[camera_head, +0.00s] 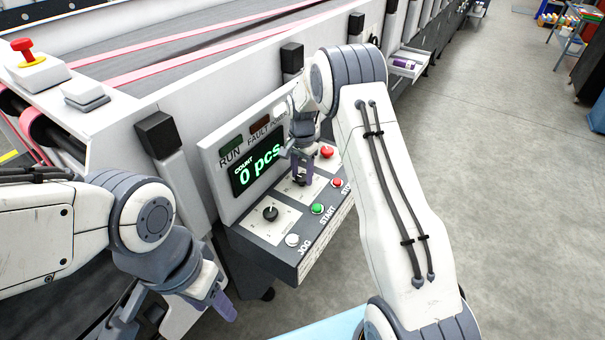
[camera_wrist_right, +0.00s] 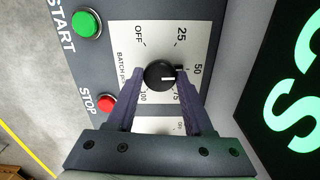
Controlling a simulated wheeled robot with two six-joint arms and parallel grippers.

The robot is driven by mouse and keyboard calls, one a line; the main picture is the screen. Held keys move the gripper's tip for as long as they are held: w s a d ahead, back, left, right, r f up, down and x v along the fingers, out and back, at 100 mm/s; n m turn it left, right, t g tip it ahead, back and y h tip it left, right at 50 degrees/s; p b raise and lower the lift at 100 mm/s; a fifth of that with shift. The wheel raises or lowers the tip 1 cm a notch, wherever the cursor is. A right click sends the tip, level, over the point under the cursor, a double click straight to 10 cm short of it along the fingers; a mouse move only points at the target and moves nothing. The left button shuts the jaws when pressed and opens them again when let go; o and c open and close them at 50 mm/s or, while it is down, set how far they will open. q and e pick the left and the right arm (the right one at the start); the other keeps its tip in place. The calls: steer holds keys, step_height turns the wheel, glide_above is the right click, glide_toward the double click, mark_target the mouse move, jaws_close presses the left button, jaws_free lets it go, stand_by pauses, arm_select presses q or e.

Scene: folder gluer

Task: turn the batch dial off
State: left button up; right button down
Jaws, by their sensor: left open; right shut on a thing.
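The batch dial (camera_wrist_right: 160,74) is a round black knob on a white plate marked OFF, 25, 50, 75 and 100. Its white pointer line points right, roughly toward the 50 mark. My right gripper (camera_wrist_right: 160,80) has its purple fingers on either side of the knob and is shut on it. In the head view my right gripper (camera_head: 302,172) reaches down to the control panel (camera_head: 258,238) and hides the dial there. My left gripper (camera_head: 223,304) is open and empty, low at the left, away from the panel.
A second black dial (camera_head: 270,213) sits left of my right gripper. Along the panel's front edge are a white JOG button (camera_head: 292,240), a green START button (camera_head: 317,208) and a red STOP button (camera_head: 337,182). A red knob (camera_head: 327,152) is close by. The display (camera_head: 256,169) reads 0 pcs.

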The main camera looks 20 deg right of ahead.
steer(key=n+b, duration=0.1)
steer(key=n, duration=0.4)
steer(key=shift+w, duration=0.1)
steer(key=n+b, duration=0.1)
steer(key=n, duration=0.5)
steer(key=shift+r+n, duration=0.1)
steer(key=shift+n, duration=0.2)
steer(key=n+b, duration=0.1)
steer(key=n, duration=0.5)
steer(key=shift+w, duration=0.1)
steer(key=n, duration=0.5)
steer(key=shift+r+n, duration=0.1)
steer(key=shift+n, duration=0.3)
steer(key=shift+c, duration=1.4)
jaws_free()
